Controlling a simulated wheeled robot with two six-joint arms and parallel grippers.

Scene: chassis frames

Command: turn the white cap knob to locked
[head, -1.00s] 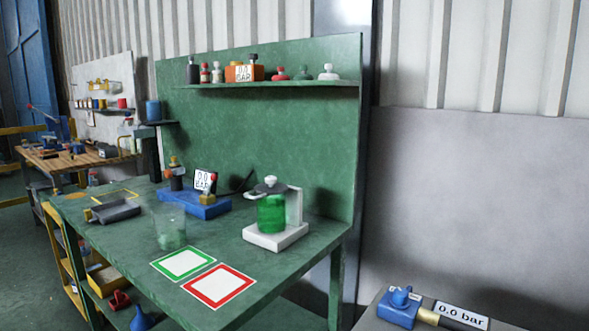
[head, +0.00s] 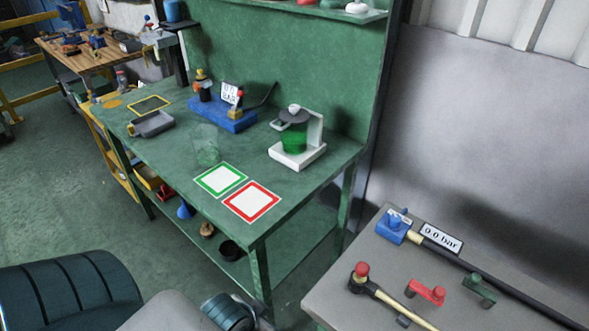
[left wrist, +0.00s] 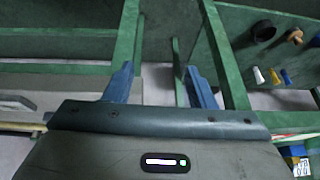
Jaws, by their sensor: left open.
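A small white knob (head: 294,108) sits on top of the dark lid (head: 291,116) of a green jar (head: 293,138). The jar stands on a white base (head: 299,157) with an upright white back, on the green workbench. The knob's lock setting is too small to read. My left gripper (left wrist: 158,82) shows in the left wrist view with its two blue fingers apart and nothing between them. Bench legs and floor lie beyond it, and the knob is not in that view. My right gripper is in neither view.
The green bench (head: 165,165) also holds a clear beaker (head: 206,145), a grey tray (head: 153,124), a blue gauge unit (head: 222,112), and green-bordered (head: 220,180) and red-bordered (head: 251,201) squares. Open floor lies left.

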